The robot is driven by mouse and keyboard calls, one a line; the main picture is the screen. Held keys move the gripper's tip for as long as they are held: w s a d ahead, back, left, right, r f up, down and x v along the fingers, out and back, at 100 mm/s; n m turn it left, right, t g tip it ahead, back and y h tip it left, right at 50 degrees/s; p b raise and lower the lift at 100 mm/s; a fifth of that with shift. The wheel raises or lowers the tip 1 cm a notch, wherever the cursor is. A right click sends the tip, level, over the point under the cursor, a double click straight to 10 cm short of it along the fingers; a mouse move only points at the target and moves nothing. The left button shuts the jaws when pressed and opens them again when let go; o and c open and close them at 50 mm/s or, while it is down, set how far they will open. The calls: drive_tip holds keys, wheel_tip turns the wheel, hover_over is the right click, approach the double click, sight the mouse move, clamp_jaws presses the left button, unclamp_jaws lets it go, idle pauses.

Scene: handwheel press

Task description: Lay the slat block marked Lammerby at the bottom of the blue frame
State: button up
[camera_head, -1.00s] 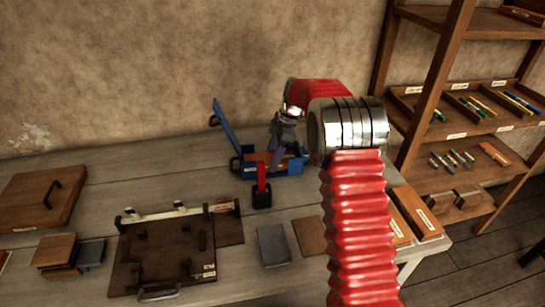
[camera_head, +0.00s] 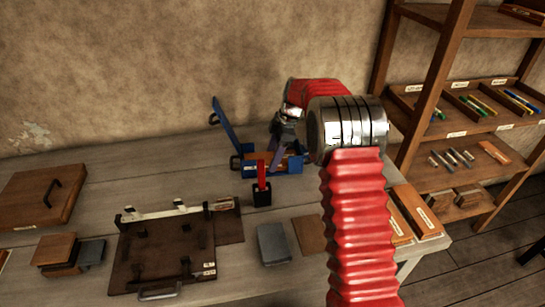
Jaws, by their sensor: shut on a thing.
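The blue frame (camera_head: 248,164) stands on the table near the wall, with its blue lever or lid arm (camera_head: 224,124) raised at the left. My gripper (camera_head: 282,155) reaches down into the blue frame and is shut on an orange-brown slat block (camera_head: 291,163). The block is low, within the frame's outline; I cannot tell whether it touches the bottom. Any marking on it is too small to read. My red arm hides part of the table to the right of the frame.
A black holder with a red handle (camera_head: 261,180) stands just in front of the frame. A dark board fixture (camera_head: 150,255), grey block (camera_head: 273,244) and brown block (camera_head: 309,235) lie nearer. Labelled orange blocks (camera_head: 417,211) lie at the right edge. Shelves (camera_head: 450,90) stand at the right.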

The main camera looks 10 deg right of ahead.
drive_tip(key=o, duration=1.3)
drive_tip(key=shift+o, duration=0.4)
drive_tip(key=o, duration=0.3)
drive_tip(key=shift+o, duration=0.2)
drive_tip(key=shift+r, duration=0.1)
drive_tip(key=shift+r, duration=3.45)
drive_tip(key=shift+s, duration=0.15)
